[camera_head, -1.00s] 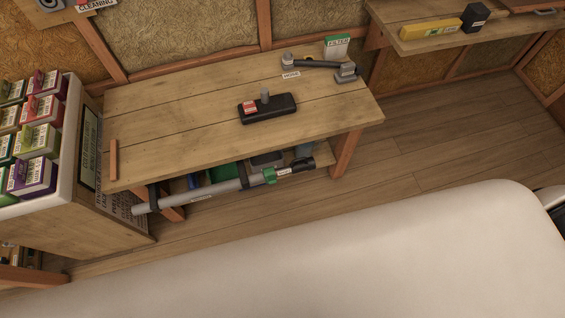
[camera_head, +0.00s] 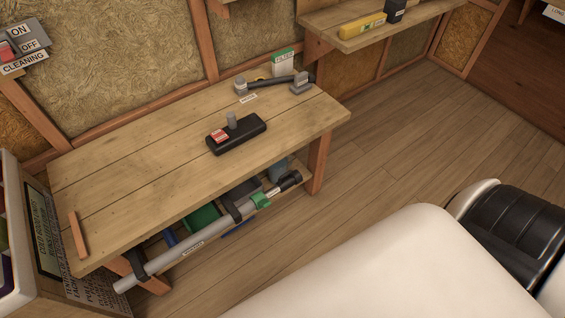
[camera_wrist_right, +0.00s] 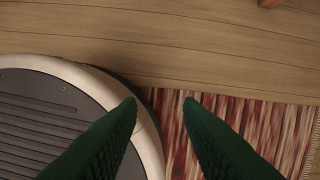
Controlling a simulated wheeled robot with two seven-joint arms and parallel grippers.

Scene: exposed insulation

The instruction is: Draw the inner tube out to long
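The telescopic tube is a long grey tube (camera_head: 190,248) held in dark clips along the front of the workbench, below its top. A green collar (camera_head: 261,200) sits near its right end, and a dark end piece (camera_head: 289,181) lies beyond the collar. Small labels on the tube are too small to read surely. My right gripper (camera_wrist_right: 160,103) shows in the right wrist view as two dark green fingers, apart with nothing between them, above the floor and far from the tube. My left gripper is in neither view.
The wooden workbench (camera_head: 120,170) carries a black floor head (camera_head: 236,134), a hose (camera_head: 270,82) and a filter box (camera_head: 284,62). A wall switch (camera_head: 22,45) is upper left. Open wooden floor (camera_head: 400,140) lies right of the bench. A striped rug (camera_wrist_right: 240,125) lies below my right gripper.

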